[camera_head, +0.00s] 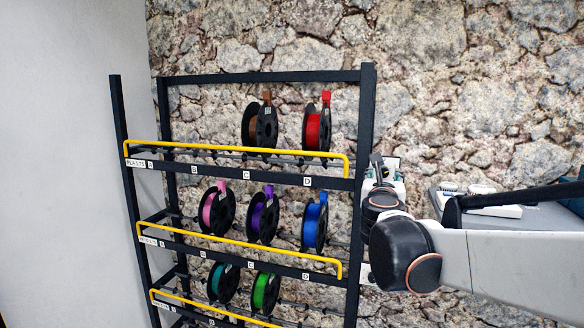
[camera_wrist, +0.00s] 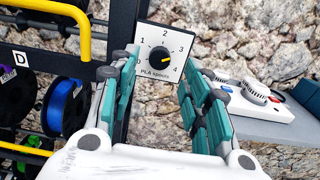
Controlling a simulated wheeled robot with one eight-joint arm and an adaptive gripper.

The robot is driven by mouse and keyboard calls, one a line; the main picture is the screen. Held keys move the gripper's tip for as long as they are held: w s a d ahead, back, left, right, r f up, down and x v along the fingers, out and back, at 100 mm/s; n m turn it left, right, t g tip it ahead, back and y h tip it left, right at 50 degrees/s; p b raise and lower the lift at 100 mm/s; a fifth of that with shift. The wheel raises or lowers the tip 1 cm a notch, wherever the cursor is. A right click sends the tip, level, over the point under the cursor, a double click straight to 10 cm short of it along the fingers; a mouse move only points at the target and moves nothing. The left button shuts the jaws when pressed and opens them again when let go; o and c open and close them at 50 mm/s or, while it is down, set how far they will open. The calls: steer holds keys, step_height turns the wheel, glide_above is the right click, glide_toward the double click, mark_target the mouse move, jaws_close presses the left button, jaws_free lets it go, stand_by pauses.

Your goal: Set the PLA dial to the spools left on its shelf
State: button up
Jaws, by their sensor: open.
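The knob's yellow mark points to the right, around 3 and 4; exactly which I cannot tell. In the head view, the top shelf (camera_head: 233,152) carries a PLA label and holds a brown spool (camera_head: 262,127) at C and a red spool (camera_head: 318,128) at D; A and B are empty. My gripper (camera_wrist: 163,78) is open and empty, with its fingers either side of the dial, apart from the knob. It also shows in the head view (camera_head: 388,168).
The middle shelf holds pink (camera_head: 214,212), purple (camera_head: 262,217) and blue (camera_head: 314,223) spools; the lower one holds teal and green spools. Yellow rails (camera_wrist: 81,25) run along the shelf fronts. A white device (camera_wrist: 255,100) stands on a grey surface at the right.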

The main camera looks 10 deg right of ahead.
mark_target(383, 173)
steer(key=shift+p+x, duration=0.35)
steer(key=shift+x, duration=2.05)
jaws_close()
